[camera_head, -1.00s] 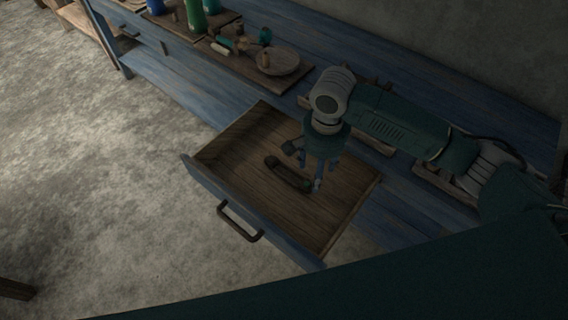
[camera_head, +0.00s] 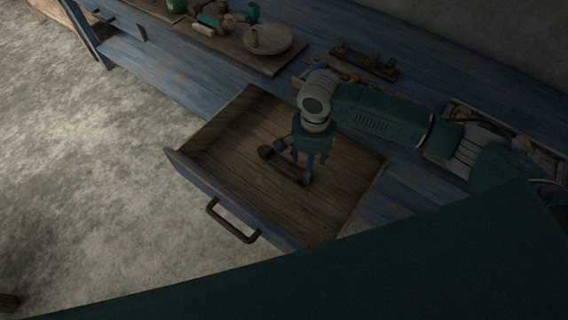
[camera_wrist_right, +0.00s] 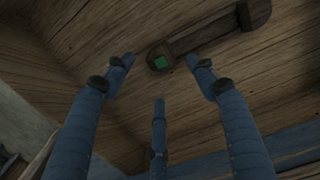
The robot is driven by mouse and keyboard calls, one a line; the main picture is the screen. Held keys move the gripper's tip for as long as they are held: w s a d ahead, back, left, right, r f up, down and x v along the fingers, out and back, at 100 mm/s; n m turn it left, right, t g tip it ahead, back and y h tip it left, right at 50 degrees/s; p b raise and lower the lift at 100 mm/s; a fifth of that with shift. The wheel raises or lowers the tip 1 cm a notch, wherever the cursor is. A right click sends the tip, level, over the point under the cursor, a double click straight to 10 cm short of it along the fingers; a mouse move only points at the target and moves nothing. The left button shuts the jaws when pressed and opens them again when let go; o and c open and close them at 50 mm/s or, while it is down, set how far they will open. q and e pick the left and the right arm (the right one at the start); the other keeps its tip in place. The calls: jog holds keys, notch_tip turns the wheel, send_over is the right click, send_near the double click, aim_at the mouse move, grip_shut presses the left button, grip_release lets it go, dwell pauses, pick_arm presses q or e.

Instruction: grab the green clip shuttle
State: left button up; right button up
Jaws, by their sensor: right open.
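The shuttle (camera_head: 282,167) is a dark brown wooden bar lying flat in the open drawer. In the right wrist view the shuttle (camera_wrist_right: 215,34) shows a small green square on its near end. My right gripper (camera_head: 303,173) points down over the drawer, at the shuttle's right end, which its fingers partly hide in the head view. In the wrist view the right gripper (camera_wrist_right: 163,72) has its fingers spread, with the green-marked end between two fingertips and nothing held. I cannot tell the exact height gap. My left gripper is not in view.
The wooden drawer (camera_head: 226,137) has raised walls and a dark front handle (camera_head: 232,222). Behind it, the blue bench (camera_head: 180,69) carries a board with a round plate (camera_head: 268,40) and a small wooden rack (camera_head: 364,60). The drawer's left floor is free.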

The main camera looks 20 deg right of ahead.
notch_tip(320, 180, down, 5)
jog(key=shift+f, duration=0.1)
jog(key=c, duration=1.4)
